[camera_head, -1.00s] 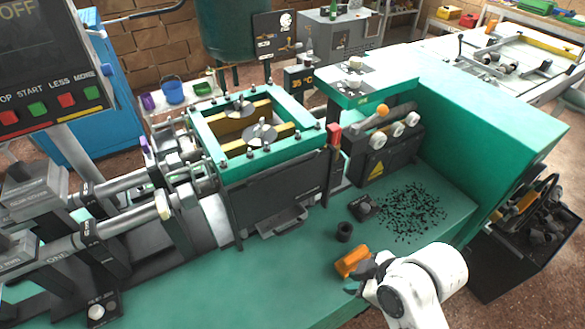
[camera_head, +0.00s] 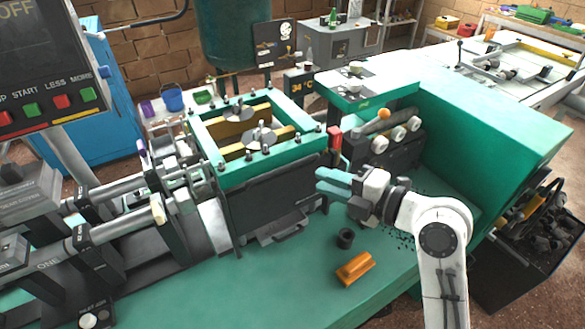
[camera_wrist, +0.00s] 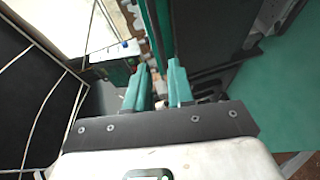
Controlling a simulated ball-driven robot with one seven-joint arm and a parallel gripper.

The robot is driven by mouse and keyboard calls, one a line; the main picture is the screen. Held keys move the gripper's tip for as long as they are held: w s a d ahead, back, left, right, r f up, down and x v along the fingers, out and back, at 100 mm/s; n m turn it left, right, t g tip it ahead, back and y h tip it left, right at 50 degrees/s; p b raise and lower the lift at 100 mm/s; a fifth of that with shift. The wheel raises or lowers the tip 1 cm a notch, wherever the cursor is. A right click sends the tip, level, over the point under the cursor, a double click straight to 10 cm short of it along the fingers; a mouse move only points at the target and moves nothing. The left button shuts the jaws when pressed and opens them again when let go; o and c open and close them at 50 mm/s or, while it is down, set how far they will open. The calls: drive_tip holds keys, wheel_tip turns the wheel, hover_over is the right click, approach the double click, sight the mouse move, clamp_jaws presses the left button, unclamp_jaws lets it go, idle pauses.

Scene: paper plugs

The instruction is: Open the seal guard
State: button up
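The green-framed press unit (camera_head: 258,165) stands mid-bench with a dark front panel (camera_head: 275,195) below its green top frame. A handle-like bracket (camera_head: 283,228) sits at the panel's foot. No label shows which part is the seal guard; this dark panel may be it. My gripper (camera_head: 322,183) points left, close to the panel's right edge, with its teal fingers apart and nothing seen between them. In the wrist view, the open fingers (camera_wrist: 158,72) face a green upright edge (camera_wrist: 158,30) beside a dark panel (camera_wrist: 205,35). Whether they touch it is unclear.
A red-topped post (camera_head: 334,138) stands just above my fingers. An orange block (camera_head: 355,268) and a black ring (camera_head: 345,238) lie on the green bench. Dark bits lie partly hidden under my arm. The green housing (camera_head: 470,115) bounds the right side.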

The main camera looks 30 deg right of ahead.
drive_tip(key=p+x, duration=0.2)
drive_tip(key=x, duration=0.7)
drive_tip(key=shift+a+f, duration=0.1)
clamp_jaws()
